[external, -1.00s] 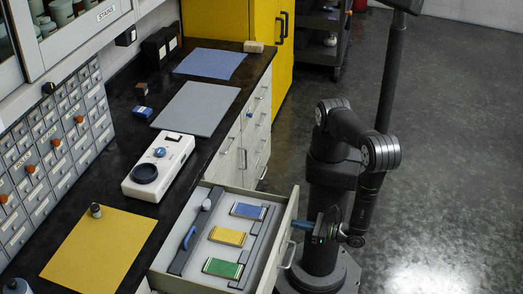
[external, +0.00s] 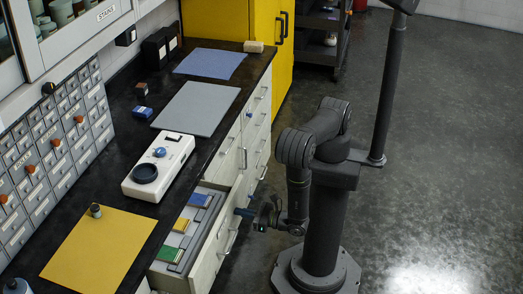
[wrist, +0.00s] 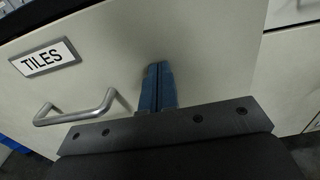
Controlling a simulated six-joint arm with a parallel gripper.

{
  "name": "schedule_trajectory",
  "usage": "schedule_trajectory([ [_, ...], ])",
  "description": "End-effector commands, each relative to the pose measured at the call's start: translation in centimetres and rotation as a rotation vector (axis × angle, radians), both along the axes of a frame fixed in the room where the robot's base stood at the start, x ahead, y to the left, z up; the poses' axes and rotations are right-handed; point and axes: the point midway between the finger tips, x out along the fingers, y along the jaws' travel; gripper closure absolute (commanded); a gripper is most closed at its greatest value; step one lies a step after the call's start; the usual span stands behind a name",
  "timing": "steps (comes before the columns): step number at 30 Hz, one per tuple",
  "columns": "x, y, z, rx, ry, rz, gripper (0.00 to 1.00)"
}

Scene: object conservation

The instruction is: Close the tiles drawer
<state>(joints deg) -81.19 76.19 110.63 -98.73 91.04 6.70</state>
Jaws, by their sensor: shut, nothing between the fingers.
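The tiles drawer (external: 209,262) is partly open under the counter in the external view. Blue, yellow and green tiles (external: 181,225) show inside it, partly covered by the counter edge. In the wrist view its cream front (wrist: 210,50) carries a label (wrist: 45,58) reading TILES and a metal handle (wrist: 76,111). My gripper (external: 238,212) is at the drawer front, to the right of the handle in the wrist view. Its blue fingers (wrist: 157,72) are shut together and empty, with tips at or against the front panel; exact contact is hard to tell.
The black counter holds a yellow mat (external: 100,250), a white instrument (external: 158,168), a grey mat (external: 196,108) and a blue mat (external: 210,64). Other closed drawers (external: 255,130) with handles stand beyond the tiles drawer. The floor right of my base is clear.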

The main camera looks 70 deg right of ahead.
Motion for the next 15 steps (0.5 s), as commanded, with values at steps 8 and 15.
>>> schedule_trajectory([
  [8, 7.5, -0.2, 0.0, 0.004, -0.001, -0.008, 1.0],
  [15, 12.8, -0.1, 0.0, 0.003, -0.002, -0.006, 1.0],
])
